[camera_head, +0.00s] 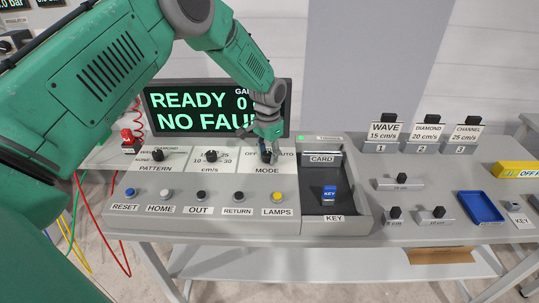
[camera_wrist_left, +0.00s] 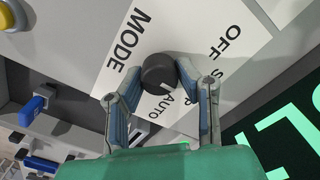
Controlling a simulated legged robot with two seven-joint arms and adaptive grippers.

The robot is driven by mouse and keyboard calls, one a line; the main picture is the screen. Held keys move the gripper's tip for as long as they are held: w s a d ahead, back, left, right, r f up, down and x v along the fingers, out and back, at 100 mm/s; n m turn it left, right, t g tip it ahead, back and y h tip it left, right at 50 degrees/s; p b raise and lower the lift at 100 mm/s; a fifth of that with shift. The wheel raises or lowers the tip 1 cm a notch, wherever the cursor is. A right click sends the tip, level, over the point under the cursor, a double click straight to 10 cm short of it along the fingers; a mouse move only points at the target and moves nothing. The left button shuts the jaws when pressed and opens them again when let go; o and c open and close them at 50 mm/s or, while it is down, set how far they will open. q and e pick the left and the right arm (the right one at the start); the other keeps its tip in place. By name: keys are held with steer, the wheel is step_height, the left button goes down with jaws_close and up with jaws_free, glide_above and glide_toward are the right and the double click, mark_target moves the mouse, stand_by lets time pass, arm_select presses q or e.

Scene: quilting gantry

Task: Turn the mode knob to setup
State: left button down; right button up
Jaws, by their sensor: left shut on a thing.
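The dark round mode knob (camera_wrist_left: 158,72) sits on a white label plate marked MODE, with OFF, a partly hidden word and AUTO around it. A pale pointer line on the knob faces the AUTO side in the wrist view. In the head view the mode knob (camera_head: 266,157) is mostly hidden by my left gripper (camera_head: 267,148), which comes down on it from above. In the wrist view my left gripper (camera_wrist_left: 160,78) has one finger on each side of the knob and is shut on it. My right gripper is not in view.
A display (camera_head: 215,107) reading READY and NO FAULT stands behind the knob. The pattern knob (camera_head: 158,155) and another knob (camera_head: 211,156) are to the left. Push buttons line the front, including the yellow LAMPS button (camera_head: 278,197).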

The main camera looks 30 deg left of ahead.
mark_target(266, 153)
arm_select(q)
steer(key=shift+s+a, duration=0.1)
steer(key=shift+a, duration=0.05)
stand_by(0.3)
steer(key=c, duration=1.2)
jaws_free()
steer(key=shift+s+r, duration=0.1)
steer(key=shift+r, duration=0.35)
step_height(266, 153, up, 11)
steer(key=shift+r, duration=0.1)
steer(key=shift+a, duration=0.1)
